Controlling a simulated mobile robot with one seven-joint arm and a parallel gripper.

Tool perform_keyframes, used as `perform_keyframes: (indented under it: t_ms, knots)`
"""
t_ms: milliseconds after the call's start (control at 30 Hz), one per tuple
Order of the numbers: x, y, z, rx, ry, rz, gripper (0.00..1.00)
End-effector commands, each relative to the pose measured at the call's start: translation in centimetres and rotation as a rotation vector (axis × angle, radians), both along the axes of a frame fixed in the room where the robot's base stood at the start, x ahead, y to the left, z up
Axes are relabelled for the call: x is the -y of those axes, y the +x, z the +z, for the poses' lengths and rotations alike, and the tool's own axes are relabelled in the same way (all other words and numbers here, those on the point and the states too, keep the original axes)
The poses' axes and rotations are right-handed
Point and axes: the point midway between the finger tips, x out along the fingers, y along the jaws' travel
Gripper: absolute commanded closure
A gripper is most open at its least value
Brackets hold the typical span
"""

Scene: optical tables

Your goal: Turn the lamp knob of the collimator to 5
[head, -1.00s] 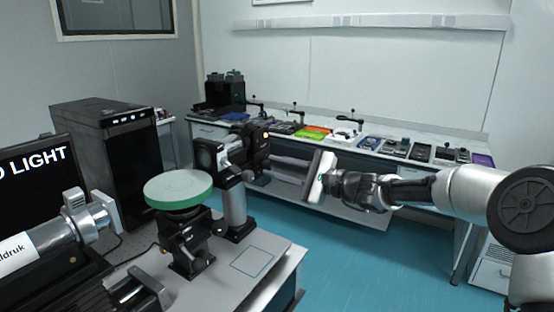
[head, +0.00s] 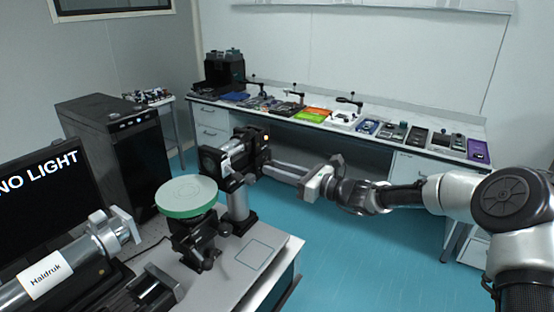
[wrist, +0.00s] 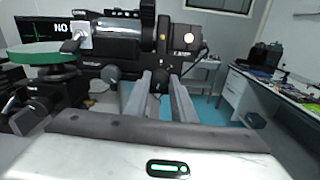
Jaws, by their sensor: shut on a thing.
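The collimator (head: 250,150) is a black barrel unit on a post at the far end of the optical table, with a small orange light on its housing. In the wrist view its black housing (wrist: 181,38) with the orange light fills the upper middle. The dark lamp knob (wrist: 160,75) sits low on that housing, between my fingertips. My gripper (wrist: 161,84) is shut on the knob, with one grey finger on each side. In the head view my gripper (head: 268,169) reaches the collimator from the right. The knob's scale and number cannot be read.
A green-rimmed round disc (head: 187,194) stands on a mount left of the collimator. A monitor (head: 45,198) reads "NO LIGHT". A black computer tower (head: 118,150) stands behind. A long bench (head: 400,160) with trays runs along the back wall. Blue floor is free between.

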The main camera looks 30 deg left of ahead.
Motion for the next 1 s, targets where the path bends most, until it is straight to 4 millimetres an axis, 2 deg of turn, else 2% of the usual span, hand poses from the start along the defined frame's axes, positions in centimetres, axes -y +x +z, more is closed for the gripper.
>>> perform_keyframes:
  t_ms: [200,500,1000]
  knots:
    - [0.03,-0.03,0.32,-0.197,0.015,0.0,0.99]
    - [0.03,-0.02,0.1,-0.404,0.032,0.0,0.99]
    - [0.03,-0.01,-0.14,-0.525,0.043,0.0,0.99]
